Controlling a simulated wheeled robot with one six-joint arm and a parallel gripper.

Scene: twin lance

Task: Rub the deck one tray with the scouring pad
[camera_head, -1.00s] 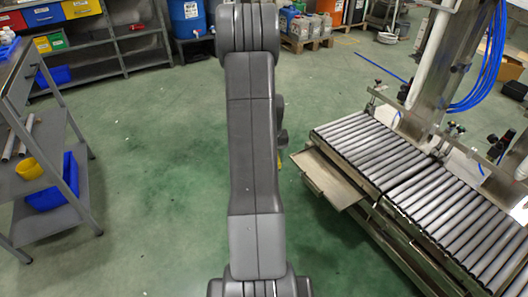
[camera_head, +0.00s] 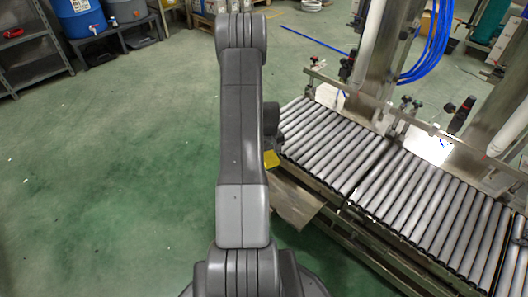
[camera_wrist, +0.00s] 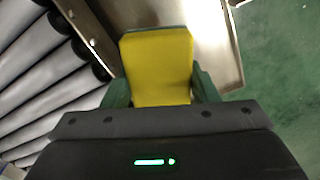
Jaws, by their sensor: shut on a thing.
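The scouring pad (camera_wrist: 157,62) is a yellow block with a green edge. My gripper (camera_wrist: 158,88) is shut on it, with one finger at each side. In the head view, a yellow part of the pad (camera_head: 271,159) shows just right of my arm, which hides most of the gripper. A flat metal tray (camera_head: 296,203) juts out from the side of the roller conveyor, beside and below the pad. In the wrist view the tray (camera_wrist: 217,42) lies behind and right of the pad. I cannot tell whether the pad touches it.
The roller conveyor (camera_head: 430,205) fills the right side, with metal posts and knobs along its far edge. In the wrist view, roller ends (camera_wrist: 82,48) are close at left. The green floor (camera_head: 110,190) is clear on the left.

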